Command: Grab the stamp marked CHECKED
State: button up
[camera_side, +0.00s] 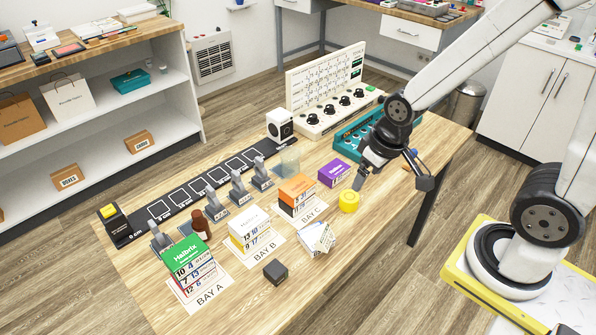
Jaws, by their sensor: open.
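No stamp marked CHECKED can be made out; no such lettering is readable in the side view. Several small grey upright devices (238,188) stand along the dark strip, and I cannot tell whether they are stamps. A small dark block (275,271) lies alone near the table's front edge; no marking on it is readable. My gripper (391,184) is over the right part of the table, its fingers spread and nothing seen between them. Its left finger is close to a yellow round object (349,201); I cannot tell whether they touch.
Stacked boxes stand on BAY A (211,293), BAY B (265,248) and BAY C (311,213). A purple box (334,173), clear cup (288,161), brown bottle (201,224) and teal tray (349,143) are nearby. A control panel (335,112) stands behind. The front-right tabletop is clear.

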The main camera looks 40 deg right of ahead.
jog(key=n+g+h, duration=0.4)
jog(key=n+h, duration=0.9)
jog(key=n, duration=0.4)
send_near(408, 164)
jog(key=shift+s+d, duration=0.6)
jog(key=shift+s, duration=0.05)
jog(key=shift+w+d+f+n+t+h, duration=0.15)
jog(key=shift+d+f+n+t+h, duration=0.15)
jog(key=shift+f+t, duration=0.2)
jog(key=shift+x, duration=3.85)
jog(key=shift+w, duration=0.1)
grip_shut()
